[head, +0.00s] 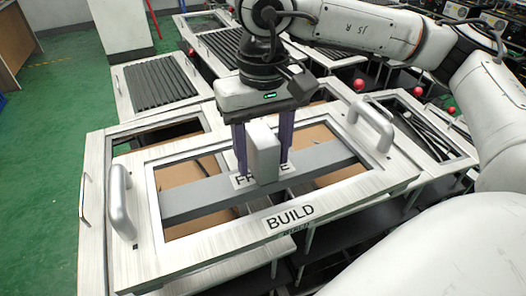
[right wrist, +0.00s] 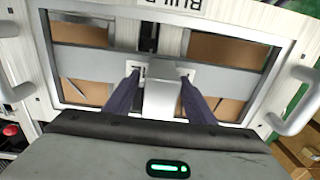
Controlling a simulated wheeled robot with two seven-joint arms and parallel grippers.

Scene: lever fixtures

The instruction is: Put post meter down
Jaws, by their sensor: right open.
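A light grey block-shaped lever (head: 263,152) stands upright from the grey crossbar (head: 190,197) of a white framed panel marked BUILD (head: 290,216). I see no part labelled post meter. A second label on the crossbar (head: 245,181) is partly hidden behind the lever. My right gripper (head: 264,165) points down with its two purple fingers apart, one on each side of the lever. In the right wrist view the lever (right wrist: 160,97) stands between the open fingers (right wrist: 159,76); I cannot tell if either touches it. My left gripper is not in view.
The panel has raised grey handles at its left (head: 121,200) and right (head: 373,124) ends. Brown boards show through its openings. Other panels with dark slats (head: 158,82) and red balls (head: 359,84) lie behind. Green floor (head: 40,150) is clear at the left.

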